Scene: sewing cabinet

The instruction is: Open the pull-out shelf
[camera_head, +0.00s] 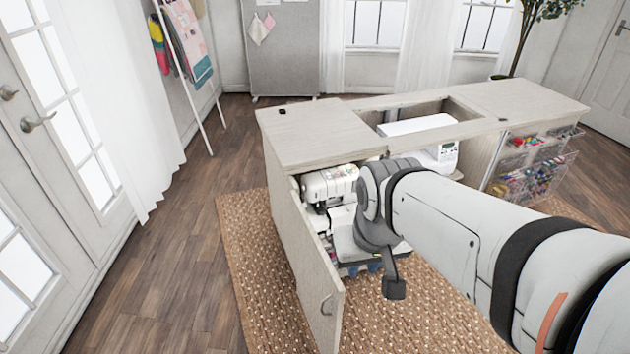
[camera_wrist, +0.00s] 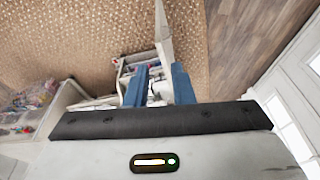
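The sewing cabinet (camera_head: 320,135) has its left door (camera_head: 300,250) swung open toward the front. Inside the left compartment is a white sewing machine (camera_head: 330,184), with more white items below it. My arm hides much of this compartment, and I cannot clearly make out the pull-out shelf or its front edge. My gripper (camera_head: 362,269) is low in front of the compartment, right of the door. In the wrist view its two blue fingers (camera_wrist: 159,72) stand apart, with the compartment's contents (camera_wrist: 128,66) beyond them. Nothing is clearly held between them.
The open door's edge (camera_wrist: 163,35) rises close beyond the fingers in the wrist view. Clear bins (camera_head: 535,165) hang at the cabinet's right end. A white machine (camera_head: 440,155) sits in the middle opening. The woven rug (camera_head: 245,250) is clear left of the door.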

